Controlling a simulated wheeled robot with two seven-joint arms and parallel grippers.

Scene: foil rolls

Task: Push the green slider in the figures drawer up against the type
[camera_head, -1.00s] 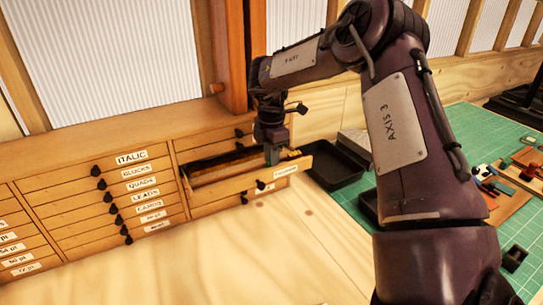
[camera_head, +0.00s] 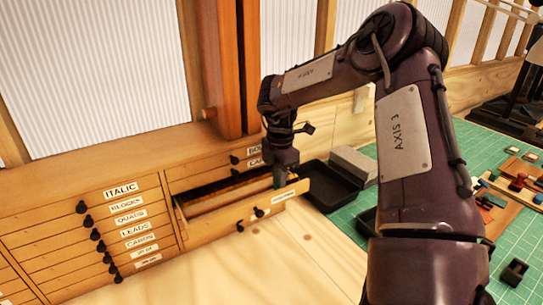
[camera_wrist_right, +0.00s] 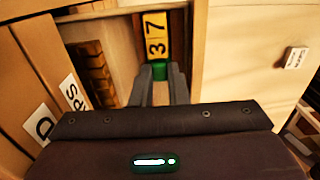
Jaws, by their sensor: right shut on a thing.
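The figures drawer (camera_head: 222,216) stands pulled out of the wooden cabinet. In the right wrist view, yellow type (camera_wrist_right: 155,35) with the figures 3 and 7 lies in its channel. The green slider (camera_wrist_right: 161,71) sits at the near end of the type. It looks to be against the type or very close; I cannot tell whether they touch. My right gripper (camera_head: 279,182) reaches down into the right part of the drawer. Its fingers, also in the right wrist view (camera_wrist_right: 160,78), are shut on the slider and hide part of it. My left gripper is not in view.
Closed labelled drawers (camera_head: 125,235) fill the cabinet to the left. A black tray (camera_head: 330,185) and a grey block (camera_head: 353,164) lie right of the open drawer. A green mat (camera_head: 505,235) carries small parts farther right. The wooden top in front is clear.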

